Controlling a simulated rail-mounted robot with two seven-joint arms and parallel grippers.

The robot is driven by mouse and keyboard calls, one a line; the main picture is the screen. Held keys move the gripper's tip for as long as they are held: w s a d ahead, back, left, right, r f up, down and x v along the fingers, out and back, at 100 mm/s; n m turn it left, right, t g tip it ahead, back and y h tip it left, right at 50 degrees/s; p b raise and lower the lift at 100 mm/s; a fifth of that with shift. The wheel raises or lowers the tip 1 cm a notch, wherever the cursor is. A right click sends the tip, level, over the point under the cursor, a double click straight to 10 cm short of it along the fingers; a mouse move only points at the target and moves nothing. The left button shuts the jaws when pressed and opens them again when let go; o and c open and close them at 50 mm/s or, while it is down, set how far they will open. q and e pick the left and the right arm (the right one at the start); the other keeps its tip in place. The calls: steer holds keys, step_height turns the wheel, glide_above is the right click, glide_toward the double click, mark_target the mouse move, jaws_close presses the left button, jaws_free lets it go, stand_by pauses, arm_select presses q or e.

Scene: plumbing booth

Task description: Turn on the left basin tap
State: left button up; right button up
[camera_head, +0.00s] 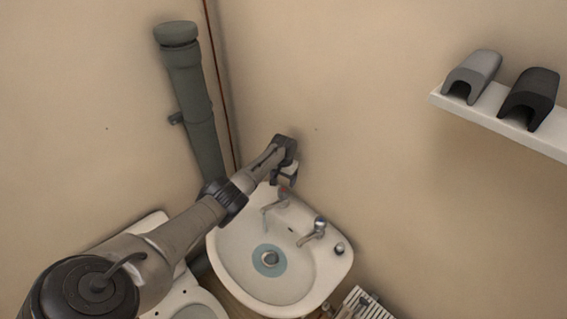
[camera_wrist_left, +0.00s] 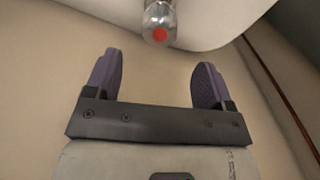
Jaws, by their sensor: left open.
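The white basin (camera_head: 232,262) is mounted on the wall below the middle of the head view. Its left tap (camera_head: 275,205) is metal and stands on the back left of the rim, partly hidden by my arm. The right tap (camera_head: 315,232) stands farther right on the rim. My left gripper (camera_head: 287,178) is above the back left of the basin, close to the left tap. In the left wrist view my gripper (camera_wrist_left: 158,80) is open and empty. A metal tap end with a red dot (camera_wrist_left: 158,24) lies just beyond the fingertips, roughly between them. My right gripper is not seen.
A grey-green pipe (camera_head: 190,95) runs down the wall corner left of my arm. A white toilet (camera_head: 190,300) is below my arm. A white shelf (camera_head: 500,118) with two arched pieces is on the right wall. The wall above the basin is clear.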

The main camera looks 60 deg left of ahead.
mark_target(283, 189)
arm_select(q)
step_height(283, 189, up, 6)
steer(key=shift+p, duration=0.45)
stand_by(0.3)
